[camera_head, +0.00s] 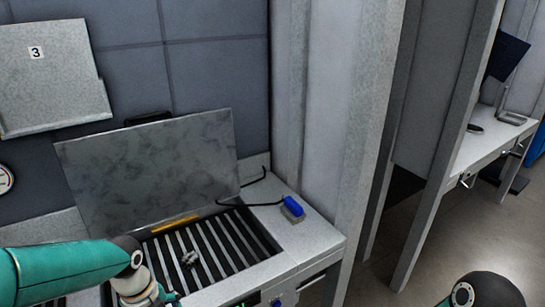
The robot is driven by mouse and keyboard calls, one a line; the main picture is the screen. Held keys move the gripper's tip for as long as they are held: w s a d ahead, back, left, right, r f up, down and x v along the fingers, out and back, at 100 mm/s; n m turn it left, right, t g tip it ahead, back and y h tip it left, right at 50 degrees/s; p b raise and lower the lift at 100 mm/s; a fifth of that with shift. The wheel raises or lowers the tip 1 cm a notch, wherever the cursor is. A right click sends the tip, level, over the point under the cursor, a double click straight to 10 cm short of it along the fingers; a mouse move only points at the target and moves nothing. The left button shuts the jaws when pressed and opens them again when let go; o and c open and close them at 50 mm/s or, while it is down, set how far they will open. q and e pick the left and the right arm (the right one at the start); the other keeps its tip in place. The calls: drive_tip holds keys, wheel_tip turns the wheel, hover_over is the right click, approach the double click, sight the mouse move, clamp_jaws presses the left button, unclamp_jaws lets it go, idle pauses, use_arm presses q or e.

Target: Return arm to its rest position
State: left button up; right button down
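My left arm (70,268) comes in from the left, teal with a pale wrist joint (132,284) at the lower edge. It lies in front of the near left part of the stand. Its gripper fingers are below the picture. Of my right arm, only a dark rounded part (485,290) shows at the bottom right corner. The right gripper is out of the picture.
A stand (318,245) has a slatted grate (225,240) with a small grey part (190,258) on it. Its metal lid (150,165) is raised. Open floor (450,230) lies right.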

use_arm(q)
drive_tip(key=s+d+f+n+h+b, duration=0.1)
drive_tip(key=s+d+f+n, duration=0.3)
drive_tip(key=f+n, duration=0.4)
drive_tip(key=s+d+f+n+h+b, duration=0.1)
drive_tip(key=s+d+f+n+b, duration=0.2)
drive_tip(key=f+n, duration=0.6)
drive_tip(key=s+d+f+n+h+b, duration=0.1)
drive_tip(key=s+d+f+n, duration=0.4)
drive_tip(key=f, duration=0.8)
drive_tip(key=shift+s+n+t+b, duration=0.3)
drive_tip(key=shift+s+n+b, duration=0.25)
drive_tip(key=shift+s+n, duration=1.1)
drive_tip(key=shift+w+f+n, duration=0.1)
drive_tip(key=shift+w+n, duration=0.35)
drive_tip(key=shift+w, duration=0.05)
